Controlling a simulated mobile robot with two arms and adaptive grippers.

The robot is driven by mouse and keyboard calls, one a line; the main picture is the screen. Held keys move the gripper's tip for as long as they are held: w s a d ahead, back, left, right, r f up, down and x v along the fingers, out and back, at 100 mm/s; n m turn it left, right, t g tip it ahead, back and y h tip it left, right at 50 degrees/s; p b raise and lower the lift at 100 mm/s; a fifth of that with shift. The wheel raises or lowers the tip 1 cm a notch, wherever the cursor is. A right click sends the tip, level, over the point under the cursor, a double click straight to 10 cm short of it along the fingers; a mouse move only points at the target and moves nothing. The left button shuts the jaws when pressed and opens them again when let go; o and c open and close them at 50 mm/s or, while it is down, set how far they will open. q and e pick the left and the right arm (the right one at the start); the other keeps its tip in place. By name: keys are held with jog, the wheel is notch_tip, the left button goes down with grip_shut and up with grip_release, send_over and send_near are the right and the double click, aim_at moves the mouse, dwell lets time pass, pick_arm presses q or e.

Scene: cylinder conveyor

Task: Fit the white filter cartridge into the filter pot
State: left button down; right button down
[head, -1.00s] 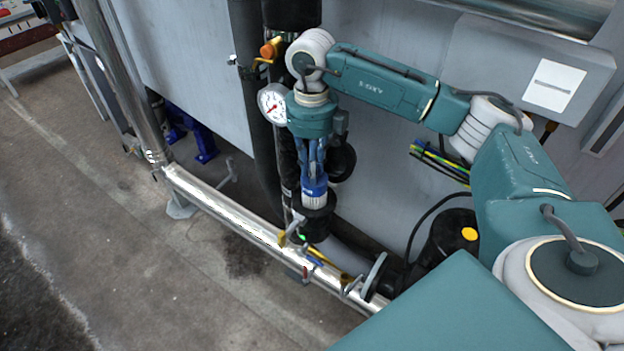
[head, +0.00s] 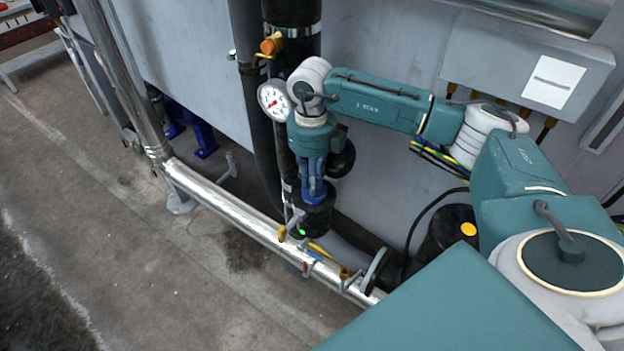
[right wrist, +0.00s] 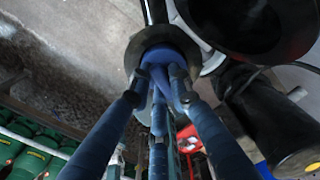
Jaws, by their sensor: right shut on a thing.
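The black filter pot (head: 314,220) stands upright beside the shiny pipe in the head view. My right gripper (head: 313,188) points down at its mouth and is shut on the filter cartridge. Only the cartridge's blue top (right wrist: 160,58) shows, between the fingers in the right wrist view. The pot's dark rim (right wrist: 133,58) surrounds it there. The cartridge's white body is hidden, apparently down inside the pot. I cannot tell whether it is fully seated. My left gripper is not in view.
A pressure gauge (head: 273,102) and an orange-handled valve (head: 271,45) stand close to the left of my right wrist. A shiny horizontal pipe (head: 225,204) runs in front of the pot. A grey machine wall (head: 385,150) is behind.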

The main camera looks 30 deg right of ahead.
jog(key=shift+f, duration=0.2)
jog(key=c, duration=1.6)
grip_release()
jog(key=shift+r+p, duration=0.55)
jog(key=shift+r, duration=0.2)
jog(key=shift+w+r+b, duration=0.1)
jog(key=shift+r+b, duration=0.2)
jog(key=shift+b, duration=0.1)
notch_tip(320, 180, up, 11)
jog(key=b, duration=0.3)
jog(key=shift+r, duration=0.15)
